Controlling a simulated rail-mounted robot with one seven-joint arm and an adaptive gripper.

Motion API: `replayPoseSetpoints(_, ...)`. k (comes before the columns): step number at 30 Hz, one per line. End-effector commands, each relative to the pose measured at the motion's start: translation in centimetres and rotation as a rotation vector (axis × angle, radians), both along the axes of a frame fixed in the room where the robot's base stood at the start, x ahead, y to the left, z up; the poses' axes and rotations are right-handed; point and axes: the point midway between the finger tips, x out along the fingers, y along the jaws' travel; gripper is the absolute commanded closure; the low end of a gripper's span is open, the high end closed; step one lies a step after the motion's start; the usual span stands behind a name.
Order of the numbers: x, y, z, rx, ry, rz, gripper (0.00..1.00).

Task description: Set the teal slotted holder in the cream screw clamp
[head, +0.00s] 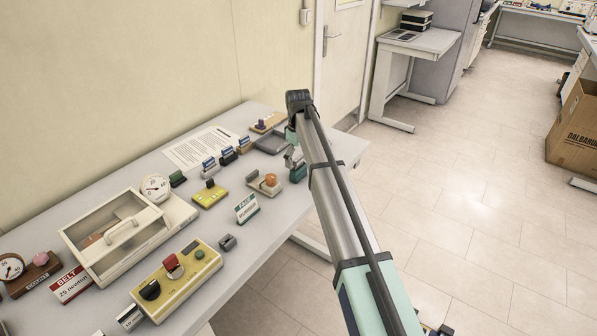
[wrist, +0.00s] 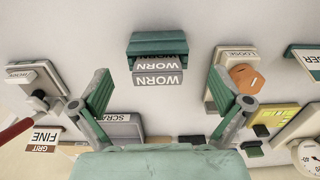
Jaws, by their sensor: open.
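The teal slotted holder (wrist: 157,42) lies at the upper middle of the wrist view, with grey faces marked WORN along its lower side. In the head view the teal block (head: 298,174) shows beside my fingers, partly covered by them. The cream screw clamp (wrist: 217,97) has an orange knob and a LOOSE label, and lies to the right of the holder in the wrist view. In the head view the clamp (head: 256,183) is left of the holder. My gripper (wrist: 164,98) is open and empty, its fingers apart; it also shows in the head view (head: 293,158).
A yellow block (head: 210,194), a teal-and-white sign (head: 247,208) and several small labelled blocks stand around the clamp. A clear-topped case (head: 118,235) is farther left. A labelled fixture with a red handle (wrist: 16,129) is at the wrist view's left. The table edge is close to the holder.

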Motion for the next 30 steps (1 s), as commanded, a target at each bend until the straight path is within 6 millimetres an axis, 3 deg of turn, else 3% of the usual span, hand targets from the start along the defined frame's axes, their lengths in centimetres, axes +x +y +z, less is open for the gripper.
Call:
replayPoseSetpoints(7,0.0,-0.1,-1.0,0.0,0.0,0.0,0.0)
replayPoseSetpoints(18,0.2,-0.1,-5.2,0.0,0.0,0.0,0.0)
replayPoseSetpoints(24,0.2,-0.1,-5.4,0.0,0.0,0.0,0.0)
replayPoseSetpoints(25,0.2,-0.1,-5.4,0.001,-0.001,0.0,0.04)
replayPoseSetpoints(26,0.2,-0.1,-5.4,0.0,0.0,0.0,0.14)
replayPoseSetpoints(30,0.2,-0.1,-5.4,0.0,0.0,0.0,0.64)
